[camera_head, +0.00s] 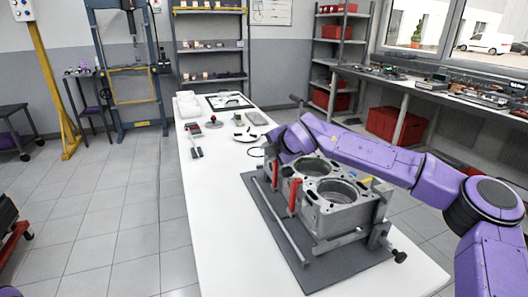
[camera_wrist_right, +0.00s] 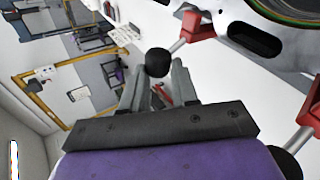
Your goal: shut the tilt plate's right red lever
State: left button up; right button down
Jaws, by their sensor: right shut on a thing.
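The dark tilt plate (camera_head: 305,262) lies on the white table and carries a grey engine block (camera_head: 335,212). Two red levers stand upright along the block's left side: a nearer one (camera_head: 294,197) and a farther one (camera_head: 275,172). My right gripper (camera_head: 270,154) is at the farther lever, partly hidden by its own hand. In the right wrist view its fingers (camera_wrist_right: 158,75) close around a black ball knob (camera_wrist_right: 157,62). A steel rod joins this knob to a red bracket (camera_wrist_right: 199,24). The other lever's red bracket (camera_wrist_right: 311,88) shows at right. My left gripper is not in view.
Small parts and tools, among them a red-topped piece (camera_head: 213,121) and a framed tray (camera_head: 228,101), lie at the table's far end. A black knob (camera_head: 400,256) sticks out at the plate's right side. The white table's (camera_head: 215,230) left strip is clear.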

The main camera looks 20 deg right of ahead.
jog(key=shift+w+d, duration=0.15)
jog(key=shift+d, duration=0.65)
jog(key=c, duration=0.9)
grip_release()
pick_arm(q)
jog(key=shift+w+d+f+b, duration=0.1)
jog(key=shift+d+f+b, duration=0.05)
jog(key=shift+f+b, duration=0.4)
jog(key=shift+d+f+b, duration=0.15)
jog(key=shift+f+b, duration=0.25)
jog(key=shift+b, duration=0.15)
pick_arm(e)
jog(key=shift+o, duration=0.2)
jog(key=d+v, duration=0.1)
jog(key=v, duration=0.9)
jog(key=shift+s+d+m, duration=0.25)
jog(key=shift+s+m, duration=0.05)
jog(key=shift+s, duration=0.1)
jog(key=shift+f, duration=0.1)
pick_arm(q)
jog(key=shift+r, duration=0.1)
